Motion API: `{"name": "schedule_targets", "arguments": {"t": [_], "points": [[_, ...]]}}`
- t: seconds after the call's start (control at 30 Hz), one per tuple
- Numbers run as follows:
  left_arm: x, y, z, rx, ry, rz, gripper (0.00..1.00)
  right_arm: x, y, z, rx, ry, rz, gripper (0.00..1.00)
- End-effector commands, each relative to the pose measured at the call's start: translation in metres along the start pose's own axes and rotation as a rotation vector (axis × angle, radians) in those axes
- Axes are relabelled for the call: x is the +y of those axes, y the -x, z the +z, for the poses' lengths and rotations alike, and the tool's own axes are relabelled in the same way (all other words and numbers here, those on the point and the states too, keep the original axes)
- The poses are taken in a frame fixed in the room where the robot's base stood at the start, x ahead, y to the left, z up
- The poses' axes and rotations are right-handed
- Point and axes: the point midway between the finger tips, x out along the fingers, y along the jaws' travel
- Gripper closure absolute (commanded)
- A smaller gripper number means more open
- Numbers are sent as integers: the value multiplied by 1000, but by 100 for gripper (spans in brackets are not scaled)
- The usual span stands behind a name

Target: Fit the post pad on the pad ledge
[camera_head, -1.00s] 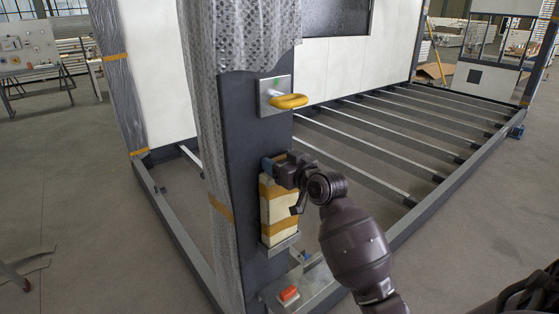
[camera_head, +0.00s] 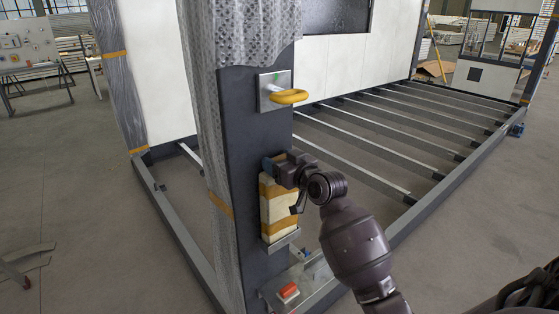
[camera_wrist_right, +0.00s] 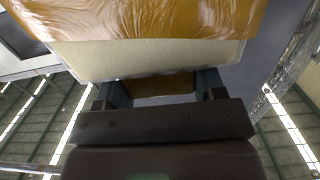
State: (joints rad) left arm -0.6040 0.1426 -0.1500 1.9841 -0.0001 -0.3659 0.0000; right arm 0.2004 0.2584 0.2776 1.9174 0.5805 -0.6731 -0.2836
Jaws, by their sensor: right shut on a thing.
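The post pad (camera_head: 279,207) is a cream block with orange-brown tape bands. It is upright against the dark post (camera_head: 242,140), with its lower end at the small metal pad ledge (camera_head: 284,240). From this angle I cannot tell whether its underside rests fully on the ledge. My right gripper (camera_head: 279,166) is shut on the pad's upper end. In the right wrist view the pad (camera_wrist_right: 150,58) fills the top and the gripper (camera_wrist_right: 160,90) has a finger on each side of it. My left gripper is not in view.
A red-orange block (camera_head: 288,291) sits at the post's foot. Plastic wrap (camera_head: 205,120) covers the post's left side. Open floor beams (camera_head: 400,135) lie behind to the right.

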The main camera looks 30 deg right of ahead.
Motion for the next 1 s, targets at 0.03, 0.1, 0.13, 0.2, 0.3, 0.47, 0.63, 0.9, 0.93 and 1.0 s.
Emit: {"name": "schedule_targets", "arguments": {"t": [0.03, 0.1, 0.13, 0.2, 0.3, 0.47, 0.63, 0.9, 0.93, 1.0], "points": [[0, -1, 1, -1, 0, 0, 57, 0, 0, 2, 0, 0, 0, 74], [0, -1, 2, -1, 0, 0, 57, 0, 0, 4, 0, 0, 0, 74], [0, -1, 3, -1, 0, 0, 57, 0, 0, 4, 0, 0, 0, 74], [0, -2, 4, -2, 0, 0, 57, 0, 0, 6, -1, 0, 0, 74], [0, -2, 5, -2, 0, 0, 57, 0, 0, 8, 0, 0, 0, 74], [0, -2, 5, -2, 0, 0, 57, 0, 0, 8, 0, 0, 0, 20], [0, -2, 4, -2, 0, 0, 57, 0, 0, 8, 0, 0, 0, 7], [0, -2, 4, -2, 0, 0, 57, 0, 0, 9, -1, 0, 0, 7], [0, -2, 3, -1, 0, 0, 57, 0, 1, 9, -1, 1, 0, 7], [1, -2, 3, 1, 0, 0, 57, 1, 9, 10, -2, 1, 1, 7]]}}
